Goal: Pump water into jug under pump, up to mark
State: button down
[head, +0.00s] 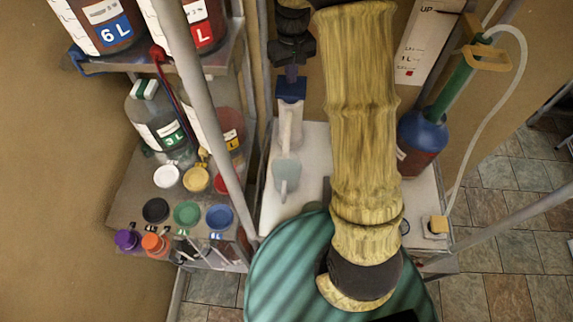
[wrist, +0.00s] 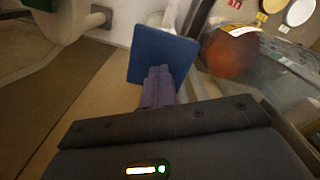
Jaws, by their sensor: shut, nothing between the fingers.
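My gripper (head: 291,74) is shut and empty, its purple fingers pointing down at the blue square pad (head: 291,88) on top of the white pump (head: 290,128). In the wrist view the shut fingertips (wrist: 158,78) overlap the blue pad (wrist: 160,48); they look to be on it or just above it, and I cannot tell which. A pale translucent jug (head: 284,178) with a handle stands on the white bench in front of the pump. Its water level and mark cannot be made out.
To the left, a rack holds large labelled jars (head: 105,25), bottles (head: 160,125) and several coloured lids (head: 187,214). To the right stands a blue-topped bottle (head: 422,132) with a green hand pump (head: 452,88) and hose. A white sign (head: 425,50) is behind. Metal posts (head: 205,110) frame the bench.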

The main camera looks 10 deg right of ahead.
jog(key=shift+f+b, duration=0.5)
jog(key=shift+f, duration=0.4)
jog(key=shift+r, duration=0.1)
jog(key=shift+r+p, duration=0.9)
jog(key=shift+r, duration=0.1)
notch_tip(320, 180, up, 5)
jog(key=p, duration=0.4)
dwell(0.4)
jog(key=shift+f, duration=0.1)
dwell(0.4)
